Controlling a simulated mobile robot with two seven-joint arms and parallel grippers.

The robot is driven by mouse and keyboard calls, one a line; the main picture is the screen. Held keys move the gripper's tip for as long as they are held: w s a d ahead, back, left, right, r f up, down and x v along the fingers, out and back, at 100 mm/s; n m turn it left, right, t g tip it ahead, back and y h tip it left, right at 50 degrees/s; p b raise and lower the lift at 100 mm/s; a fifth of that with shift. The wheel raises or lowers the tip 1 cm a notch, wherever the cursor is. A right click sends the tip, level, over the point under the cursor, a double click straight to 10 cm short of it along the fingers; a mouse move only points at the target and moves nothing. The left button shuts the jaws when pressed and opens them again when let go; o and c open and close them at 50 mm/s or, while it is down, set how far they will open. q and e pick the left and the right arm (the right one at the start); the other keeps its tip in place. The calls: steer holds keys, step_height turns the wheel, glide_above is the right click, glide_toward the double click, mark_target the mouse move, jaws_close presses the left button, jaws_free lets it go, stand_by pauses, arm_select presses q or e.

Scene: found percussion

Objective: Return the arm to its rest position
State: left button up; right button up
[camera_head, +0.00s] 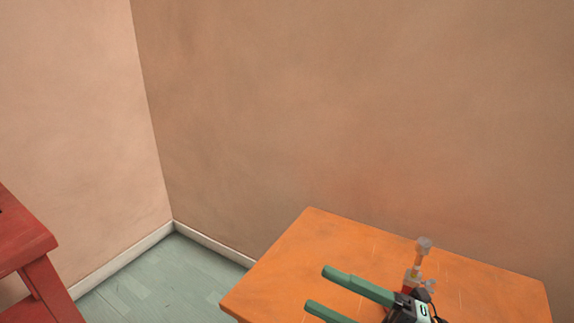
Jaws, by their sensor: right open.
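My right gripper (334,291) shows at the bottom, right of centre, over the orange table (300,246). Its two green fingers point left and stand apart, with nothing between them. Its dark wrist body is cut off by the lower edge of the picture. My left gripper is not in view.
A small object with a greyish knob (423,246) and a red lower part stands on the orange table just behind my right gripper, partly hidden by it. A red piece of furniture (28,244) stands at the left edge. Green floor (165,279) lies between. Walls close off the back.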

steer(key=w+d+f+m+t+h, duration=0.2)
steer(key=d+f+m+t+h, duration=0.35)
steer(key=m, duration=0.45)
steer(key=w+d+f+m+t+h, duration=0.2)
steer(key=w+f+m+t+h, duration=0.15)
steer(key=f+m+h, duration=0.45)
steer(key=s+f+m+g+h, duration=0.2)
steer(key=s+f+m+g, duration=0.2)
steer(key=s+f, duration=0.45)
steer(key=s+f+m+g+h, duration=0.1)
steer(key=s+f+m+g, duration=0.3)
steer(key=f, duration=0.8)
arm_select(q)
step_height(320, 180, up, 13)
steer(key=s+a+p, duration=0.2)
steer(key=p, duration=1.5)
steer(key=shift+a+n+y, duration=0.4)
arm_select(e)
step_height(320, 180, up, 13)
steer(key=s+d+m, duration=0.1)
steer(key=s+d, duration=0.1)
steer(key=shift+s+d+h, duration=0.3)
steer(key=shift+s+h, duration=0.1)
steer(key=shift+h, duration=0.05)
steer(key=shift+f, duration=0.1)
